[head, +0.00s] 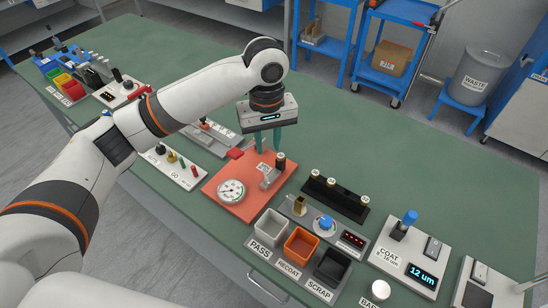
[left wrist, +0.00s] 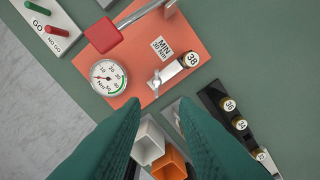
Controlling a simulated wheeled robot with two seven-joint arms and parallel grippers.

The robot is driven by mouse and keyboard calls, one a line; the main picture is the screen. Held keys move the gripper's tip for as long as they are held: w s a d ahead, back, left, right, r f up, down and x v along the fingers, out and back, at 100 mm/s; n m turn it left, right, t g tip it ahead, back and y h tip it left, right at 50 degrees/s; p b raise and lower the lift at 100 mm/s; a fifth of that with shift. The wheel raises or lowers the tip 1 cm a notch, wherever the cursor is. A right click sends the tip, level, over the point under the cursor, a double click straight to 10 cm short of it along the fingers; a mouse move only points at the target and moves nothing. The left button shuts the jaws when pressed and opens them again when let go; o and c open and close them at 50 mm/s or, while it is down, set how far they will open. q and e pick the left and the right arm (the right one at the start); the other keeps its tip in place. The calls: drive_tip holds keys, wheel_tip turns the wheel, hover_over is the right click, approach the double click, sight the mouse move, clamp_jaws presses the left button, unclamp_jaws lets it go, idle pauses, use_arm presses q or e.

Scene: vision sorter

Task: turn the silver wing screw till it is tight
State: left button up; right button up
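The silver wing screw (left wrist: 156,80) sits at the near end of a small silver clamp block (left wrist: 178,72) on an orange plate (left wrist: 135,98). A dark part with a cap marked 38 (left wrist: 191,59) stands at the block's other end.
A round dial (head: 231,190) on the plate has its needle toward the low side. A red-handled lever (head: 235,153) lies at the plate's far edge. Bins (head: 301,243), a black rack (head: 336,196) and a pin board (head: 175,166) surround it.

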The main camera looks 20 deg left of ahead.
sight(267, 179)
use_arm(q)
drive_tip(key=f, duration=0.2)
drive_tip(key=s+f, duration=0.1)
drive_tip(key=f, duration=0.5)
drive_tip(key=shift+s+f, duration=0.15)
drive_tip(key=shift+f, duration=1.45)
clamp_jaws()
use_arm(e)
drive_tip(key=s, duration=0.4)
drive_tip(key=shift+s+d+r, duration=0.1)
drive_tip(key=shift+s, duration=0.1)
